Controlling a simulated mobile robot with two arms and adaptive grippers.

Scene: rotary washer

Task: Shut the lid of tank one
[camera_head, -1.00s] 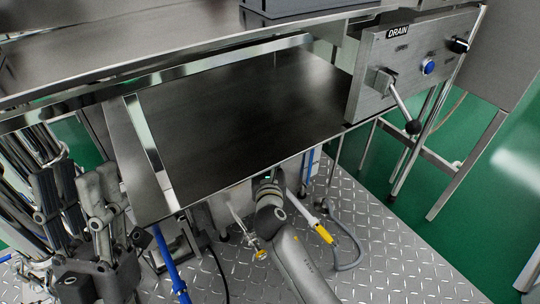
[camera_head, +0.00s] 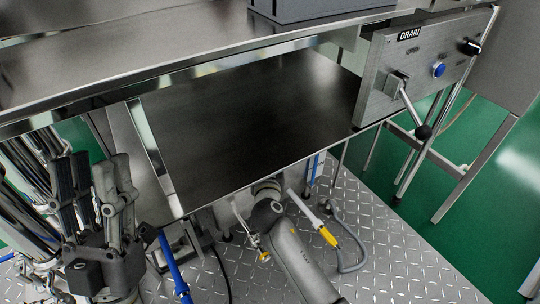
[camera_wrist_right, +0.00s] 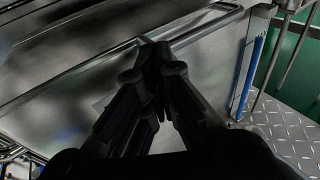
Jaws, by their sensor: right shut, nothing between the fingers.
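A large dark steel panel (camera_head: 250,115) with a bright rim lies in the middle of the head view. I cannot tell whether it is the lid of tank one. My left gripper (camera_head: 95,168) is at the lower left with its fingers pointing up and apart, empty. My right arm reaches beneath the panel's front edge, and its gripper is hidden there in the head view. In the right wrist view my right gripper (camera_wrist_right: 153,48) is shut and empty. Its tips are close to a tubular steel bar (camera_wrist_right: 205,29) along a steel surface (camera_wrist_right: 75,70); contact is unclear.
A DRAIN control box (camera_head: 415,65) with a ball-ended lever (camera_head: 412,108) juts out at the right. A steel shelf edge (camera_head: 150,80) runs above the dark panel. A hose with a yellow part (camera_head: 328,237) hangs over the tread-plate floor (camera_head: 400,260).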

